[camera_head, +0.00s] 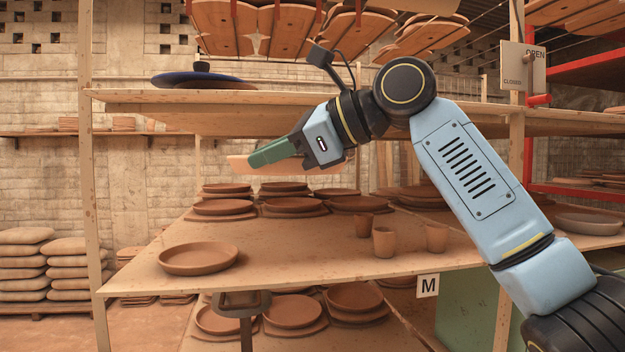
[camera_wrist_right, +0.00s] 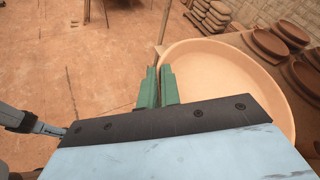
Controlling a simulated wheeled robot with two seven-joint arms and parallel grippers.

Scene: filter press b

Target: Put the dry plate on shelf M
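My right gripper (camera_head: 262,156) reaches in from the right over shelf M, below the upper board. Its green fingers (camera_wrist_right: 158,88) are close together at the near rim of a pale, wide plate (camera_wrist_right: 225,75) and appear shut on it. In the head view the plate (camera_head: 238,164) is partly hidden behind the fingers and looks roughly level, clear above the shelf. Shelf M (camera_head: 330,252) is the middle board, with an M label (camera_head: 427,286) on its front edge. My left gripper is not clearly seen.
A darker plate (camera_head: 198,258) sits at shelf M's front left. Cups (camera_head: 384,242) stand at front right, and stacked plates (camera_head: 293,205) fill the back. The front middle is bare. A wooden post (camera_head: 90,170) bounds the left. The upper board (camera_head: 280,98) holds a blue disc (camera_head: 200,79).

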